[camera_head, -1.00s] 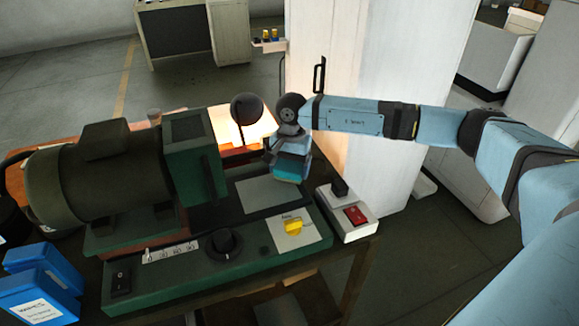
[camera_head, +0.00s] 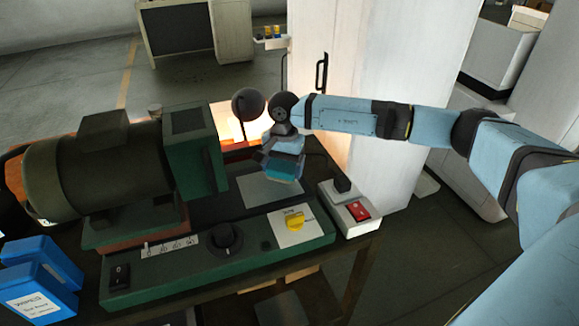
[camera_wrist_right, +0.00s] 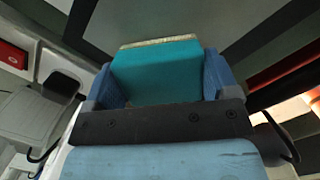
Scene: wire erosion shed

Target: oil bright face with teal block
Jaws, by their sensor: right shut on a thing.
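My right gripper (camera_head: 283,168) is shut on a teal block (camera_wrist_right: 155,75). In the right wrist view, the block sits between two blue fingers and has a thin pale strip along its far edge. In the head view, gripper and block are over the far right part of a flat, pale grey plate (camera_head: 262,194) on the machine bench, the brightest flat face there. I cannot tell whether the block touches the plate. The block and gripper hide part of the plate. My left gripper is not in view.
A dark green motor unit (camera_head: 100,170) stands left of the plate. A green control panel (camera_head: 180,265) with a yellow knob (camera_head: 295,222) lies in front. A switch box with a red rocker (camera_head: 358,211) is at right, and a round dark lamp (camera_head: 248,103) behind. Blue boxes (camera_head: 45,290) are at front left.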

